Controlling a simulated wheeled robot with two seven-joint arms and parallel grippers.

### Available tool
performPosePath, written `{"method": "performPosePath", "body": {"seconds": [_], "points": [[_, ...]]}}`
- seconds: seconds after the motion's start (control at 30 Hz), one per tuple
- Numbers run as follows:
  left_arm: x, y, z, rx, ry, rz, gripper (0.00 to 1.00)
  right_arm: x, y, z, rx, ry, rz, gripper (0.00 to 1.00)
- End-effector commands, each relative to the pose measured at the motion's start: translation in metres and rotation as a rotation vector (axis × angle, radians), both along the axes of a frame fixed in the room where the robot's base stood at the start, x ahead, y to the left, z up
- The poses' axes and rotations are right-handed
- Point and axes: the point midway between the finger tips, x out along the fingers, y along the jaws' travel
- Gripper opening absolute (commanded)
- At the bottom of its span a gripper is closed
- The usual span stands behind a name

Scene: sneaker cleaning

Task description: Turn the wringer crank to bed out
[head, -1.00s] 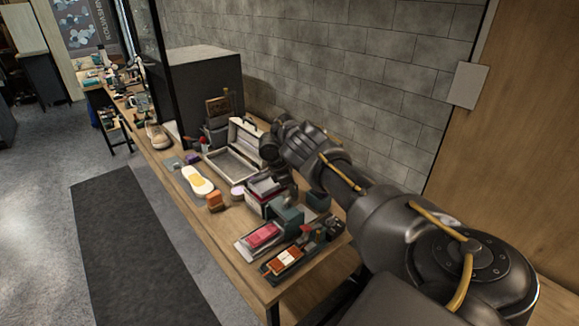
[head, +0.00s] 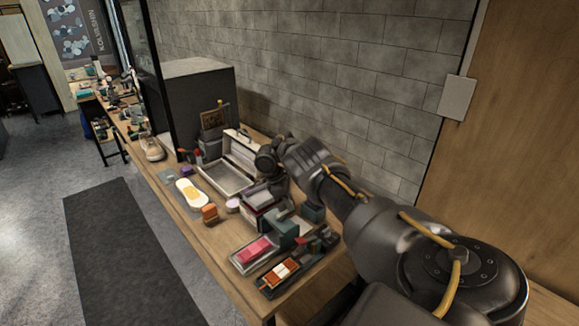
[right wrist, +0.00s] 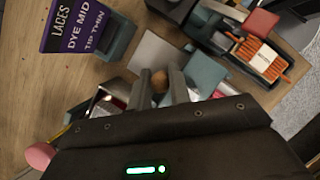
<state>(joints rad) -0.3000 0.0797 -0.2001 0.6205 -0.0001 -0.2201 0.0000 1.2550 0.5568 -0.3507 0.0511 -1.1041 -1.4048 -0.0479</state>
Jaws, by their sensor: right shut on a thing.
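My right gripper (right wrist: 160,88) points down at the bench, its two fingers closed around a small brown round knob (right wrist: 159,78), which looks like the crank's handle. In the head view my right gripper (head: 272,178) is partly hidden by its own wrist, and the knob cannot be made out. Teal blocks that appear to belong to the wringer (head: 281,231) stand just in front of it. A grey tray (head: 236,264) with a pink pad (head: 257,248) lies beside them. The crank arm and how far the bed is out cannot be told. My left gripper is not in view.
A purple box marked LACES (right wrist: 85,28) stands near the gripper. A tray with orange sticks (right wrist: 262,55) is close by. A block wall runs behind.

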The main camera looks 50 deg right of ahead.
Motion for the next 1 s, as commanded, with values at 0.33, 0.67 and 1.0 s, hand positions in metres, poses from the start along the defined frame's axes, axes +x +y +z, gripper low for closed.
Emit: {"method": "performPosePath", "body": {"seconds": [0.33,0.67,1.0], "points": [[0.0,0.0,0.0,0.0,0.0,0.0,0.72,0.0,0.0,0.0,0.0,0.002,0.001,0.41],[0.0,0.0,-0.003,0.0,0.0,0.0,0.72,0.008,0.006,0.02,0.0,-0.001,0.001,0.41],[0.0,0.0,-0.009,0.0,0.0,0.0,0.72,0.026,0.02,0.08,0.002,-0.001,0.001,0.41]]}}
